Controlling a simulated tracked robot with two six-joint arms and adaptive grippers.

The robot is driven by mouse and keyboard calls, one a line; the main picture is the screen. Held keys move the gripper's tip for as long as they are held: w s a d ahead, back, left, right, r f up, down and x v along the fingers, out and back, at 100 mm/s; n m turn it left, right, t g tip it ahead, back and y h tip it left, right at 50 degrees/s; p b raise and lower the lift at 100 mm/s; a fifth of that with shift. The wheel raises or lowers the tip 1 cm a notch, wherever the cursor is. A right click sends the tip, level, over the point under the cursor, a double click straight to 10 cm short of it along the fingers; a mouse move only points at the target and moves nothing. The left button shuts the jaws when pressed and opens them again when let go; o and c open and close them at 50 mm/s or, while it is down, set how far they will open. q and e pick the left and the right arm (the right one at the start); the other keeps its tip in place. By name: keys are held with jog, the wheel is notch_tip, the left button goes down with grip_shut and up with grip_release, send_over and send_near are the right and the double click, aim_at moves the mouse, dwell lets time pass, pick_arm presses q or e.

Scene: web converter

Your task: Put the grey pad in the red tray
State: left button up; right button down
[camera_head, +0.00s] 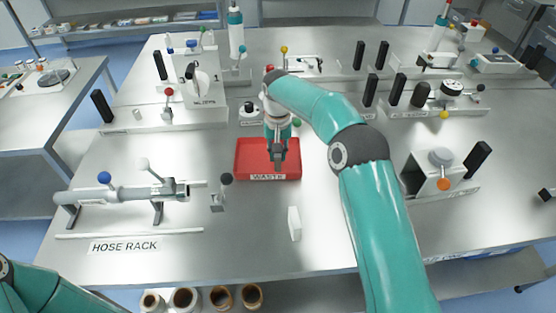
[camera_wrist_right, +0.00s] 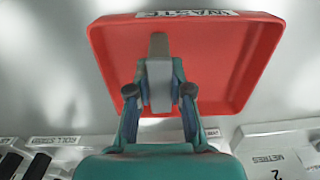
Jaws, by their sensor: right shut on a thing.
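The red tray (camera_head: 240,158), labelled WASTE, lies on the steel table near the middle. It also fills the upper part of the right wrist view (camera_wrist_right: 240,75). My right gripper (camera_head: 278,150) is above the tray, pointing down. In the right wrist view its fingers (camera_wrist_right: 160,92) are shut on the grey pad (camera_wrist_right: 159,47), a narrow piece that shows between and beyond the fingertips over the tray. I cannot tell whether the pad touches the tray floor. My left gripper is out of view; only part of my left arm shows at the bottom left.
The hose rack (camera_head: 130,193) and a small dark-knobbed lever (camera_head: 221,193) are to the left. A holder with an orange knob (camera_head: 430,175) is at right. Several fixtures line the back. The front table area is mostly clear.

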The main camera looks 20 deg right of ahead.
jog(key=shift+f, duration=0.45)
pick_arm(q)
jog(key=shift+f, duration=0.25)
pick_arm(e)
jog(key=shift+r, duration=0.15)
jog(key=c, duration=1.1)
grip_release()
jog(key=shift+o, duration=0.2)
pick_arm(q)
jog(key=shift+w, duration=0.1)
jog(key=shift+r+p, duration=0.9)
jog(key=shift+p, duration=0.05)
pick_arm(e)
notch_tip(320, 180, up, 12)
